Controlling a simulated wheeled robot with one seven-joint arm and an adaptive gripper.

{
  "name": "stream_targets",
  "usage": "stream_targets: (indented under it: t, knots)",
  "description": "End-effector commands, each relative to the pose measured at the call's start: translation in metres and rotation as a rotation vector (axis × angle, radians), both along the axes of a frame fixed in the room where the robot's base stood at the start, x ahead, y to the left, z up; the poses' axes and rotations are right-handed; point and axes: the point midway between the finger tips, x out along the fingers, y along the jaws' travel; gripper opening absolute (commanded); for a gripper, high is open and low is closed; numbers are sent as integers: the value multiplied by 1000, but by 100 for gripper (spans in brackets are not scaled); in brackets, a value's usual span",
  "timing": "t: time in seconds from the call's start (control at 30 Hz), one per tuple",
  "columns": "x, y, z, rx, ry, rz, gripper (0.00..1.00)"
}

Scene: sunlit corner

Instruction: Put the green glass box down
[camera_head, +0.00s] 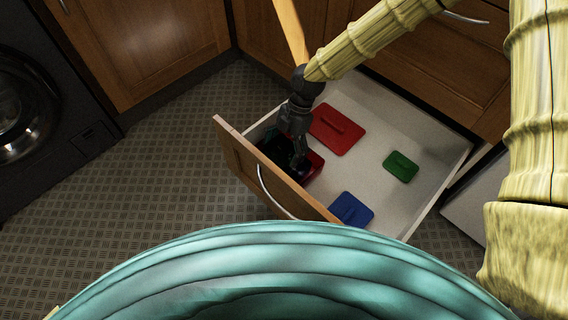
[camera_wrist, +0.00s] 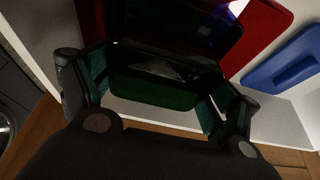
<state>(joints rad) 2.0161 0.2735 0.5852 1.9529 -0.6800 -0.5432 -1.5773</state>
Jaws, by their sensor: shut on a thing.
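My gripper (camera_head: 296,158) reaches down into the front left corner of an open drawer (camera_head: 372,98). In the wrist view my gripper (camera_wrist: 158,98) has a finger on each side of the dark green glass box (camera_wrist: 155,92) and is shut on it. The box is dark and see-through, with a pale patch showing in its middle. In the head view it is mostly hidden by my gripper and the shadow. I cannot tell whether its base touches the drawer floor.
A red box (camera_head: 314,166) is close beside my gripper. A red lid (camera_head: 337,130), a green lid (camera_head: 400,167) and a blue lid (camera_head: 351,210) lie flat in the drawer. The drawer front (camera_head: 245,170) is close to my gripper. Bare drawer floor lies between the lids.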

Motion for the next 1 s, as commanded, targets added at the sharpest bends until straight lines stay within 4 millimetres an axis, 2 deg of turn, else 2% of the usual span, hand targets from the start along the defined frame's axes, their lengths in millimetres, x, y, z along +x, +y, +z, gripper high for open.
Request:
stream_targets:
  t: [0.03, 0.23, 0.5, 1.0]
  knots:
    - [0, 0, -10, 0, 0, 0, 57]
    - [0, 0, -23, 0, 0, 0, 57]
    - [0, 0, -60, 0, 0, -1, 57]
    - [0, 0, -66, 0, 0, -1, 57]
